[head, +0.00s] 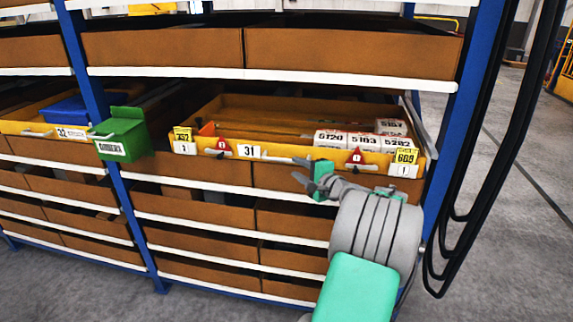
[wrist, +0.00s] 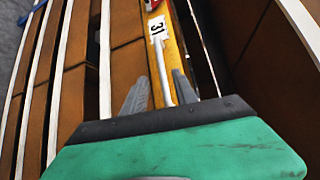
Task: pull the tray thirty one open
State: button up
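Tray thirty one has a yellow front with a white "31" label (head: 249,151), and it sits in the middle rack bay. Its inside shows, holding white blocks (head: 345,138) marked with numbers; I cannot tell how far out it stands. The label also shows in the wrist view (wrist: 157,30). A pale bar handle (wrist: 162,72) runs along the front. My gripper (head: 306,177) is at the tray's front, right of the label. In the wrist view my gripper (wrist: 159,82) is open, with one grey finger on each side of the handle and gaps visible between.
A green bin (head: 122,135) hangs at the blue post to the left, beside tray 32 (head: 70,133). Red and yellow tags mark the tray front. Black cables (head: 480,150) hang at the right. Grey floor (head: 500,260) at the right is clear.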

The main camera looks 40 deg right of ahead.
aim_at(287, 161)
jog(key=w, duration=0.5)
jog(key=w+d+p, duration=0.1)
jog(key=w, duration=0.1)
jog(key=shift+w+f, duration=0.25)
jog(key=shift+f, duration=0.15)
grip_shut()
jog(key=shift+d, duration=0.1)
dwell(0.8)
